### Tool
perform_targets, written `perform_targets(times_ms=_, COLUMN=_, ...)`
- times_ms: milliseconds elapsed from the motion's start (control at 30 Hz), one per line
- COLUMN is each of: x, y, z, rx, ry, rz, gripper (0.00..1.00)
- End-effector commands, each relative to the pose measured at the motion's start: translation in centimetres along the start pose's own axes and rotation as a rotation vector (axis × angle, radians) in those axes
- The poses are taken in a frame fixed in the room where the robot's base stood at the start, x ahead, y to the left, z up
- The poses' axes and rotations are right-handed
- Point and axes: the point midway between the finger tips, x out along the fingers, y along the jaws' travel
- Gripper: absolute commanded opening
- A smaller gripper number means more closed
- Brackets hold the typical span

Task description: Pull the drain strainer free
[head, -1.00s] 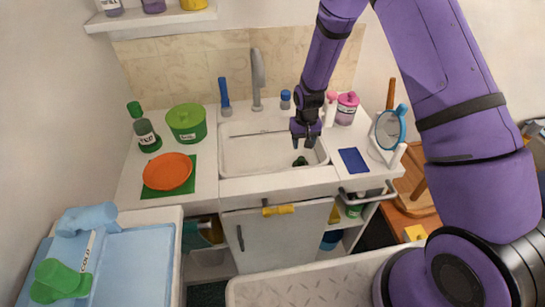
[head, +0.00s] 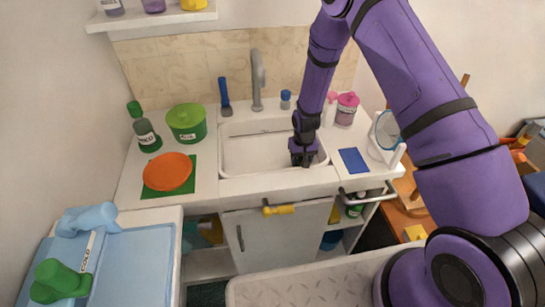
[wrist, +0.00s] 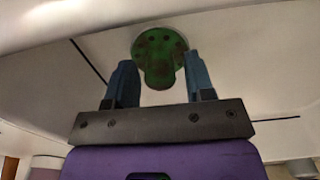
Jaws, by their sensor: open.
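The drain strainer (wrist: 160,48) is a green, round piece with a dark-blotched face and a rounded tab. It sits on the floor of the white sink basin (head: 245,158). In the wrist view it shows just beyond and between the two blue-grey fingers of my gripper (wrist: 160,66). The fingers are apart, with nothing visibly clamped between them. In the head view my gripper (head: 302,158) points down into the right part of the basin and hides the strainer. I cannot tell whether the fingertips touch it.
The faucet (head: 258,80) stands behind the basin. A blue sponge-like pad (head: 353,161) and a round mirror (head: 387,130) are to the right. A green pot (head: 187,123) and an orange plate (head: 168,172) are on the left counter. The basin's left part is clear.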

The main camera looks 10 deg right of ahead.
Motion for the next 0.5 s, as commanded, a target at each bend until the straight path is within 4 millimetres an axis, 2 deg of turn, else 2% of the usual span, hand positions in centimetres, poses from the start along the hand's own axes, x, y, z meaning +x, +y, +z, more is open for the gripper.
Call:
perform_targets(times_ms=167, x=-0.01, y=0.0, z=-0.01, rx=0.0, ry=0.0, rz=0.0, gripper=0.49)
perform_targets(times_ms=400, x=-0.03, y=0.0, z=-0.01, rx=0.0, ry=0.0, rz=0.0, gripper=0.0)
perform_targets(times_ms=500, x=-0.04, y=0.0, z=-0.01, rx=0.0, ry=0.0, rz=0.0, gripper=0.0)
